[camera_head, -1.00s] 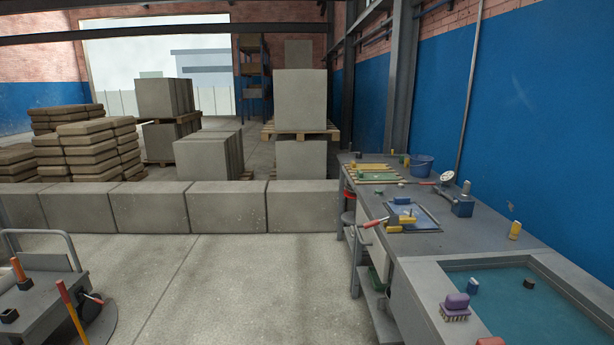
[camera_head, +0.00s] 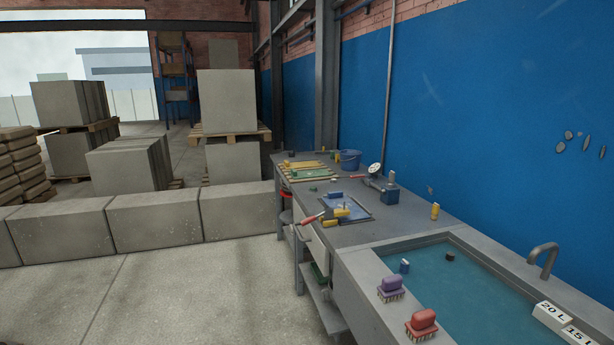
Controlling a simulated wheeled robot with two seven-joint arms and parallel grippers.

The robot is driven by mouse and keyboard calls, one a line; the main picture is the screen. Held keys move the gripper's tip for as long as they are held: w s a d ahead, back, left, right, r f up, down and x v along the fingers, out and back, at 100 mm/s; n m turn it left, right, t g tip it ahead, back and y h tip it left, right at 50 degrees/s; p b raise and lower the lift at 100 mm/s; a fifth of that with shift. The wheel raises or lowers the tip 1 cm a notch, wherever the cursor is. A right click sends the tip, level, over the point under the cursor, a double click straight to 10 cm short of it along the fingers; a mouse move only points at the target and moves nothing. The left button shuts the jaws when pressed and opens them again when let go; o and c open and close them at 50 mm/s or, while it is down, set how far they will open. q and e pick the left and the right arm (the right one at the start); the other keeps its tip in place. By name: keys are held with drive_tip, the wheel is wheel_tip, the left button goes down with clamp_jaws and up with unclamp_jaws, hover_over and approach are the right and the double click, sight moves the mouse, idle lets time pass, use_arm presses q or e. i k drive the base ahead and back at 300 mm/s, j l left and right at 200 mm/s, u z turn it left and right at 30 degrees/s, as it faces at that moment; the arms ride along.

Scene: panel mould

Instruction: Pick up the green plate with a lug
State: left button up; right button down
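A flat green piece (camera_head: 308,174), which may be the green plate, lies on a slatted wooden board (camera_head: 284,175) at the far end of the grey workbench (camera_head: 395,218). It is small in this view and I cannot make out a lug on it. Another green object (camera_head: 319,272) sits on the shelf under the bench, partly hidden. Neither of my grippers is in view.
A water-filled sink (camera_head: 440,285) with two brushes (camera_head: 391,288) on its rim is at the near right. Concrete blocks (camera_head: 155,225) form a low wall. The floor (camera_head: 190,300) is clear.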

sight(320, 173)
drive_tip(key=u, duration=0.65)
drive_tip(key=i+j, duration=0.1)
drive_tip(key=i, duration=5.3)
drive_tip(key=i+z, duration=0.15)
drive_tip(key=z, duration=0.3)
drive_tip(key=i+z, duration=0.1)
drive_tip(key=z, duration=0.35)
drive_tip(key=i+j+z, duration=0.1)
drive_tip(key=z, duration=0.3)
drive_tip(key=i+j+z, duration=0.1)
drive_tip(key=z, duration=0.35)
drive_tip(key=j+z, duration=0.3)
drive_tip(key=z, duration=0.15)
drive_tip(key=i+j+z, duration=0.1)
drive_tip(key=z, duration=0.35)
drive_tip(key=j, duration=0.05)
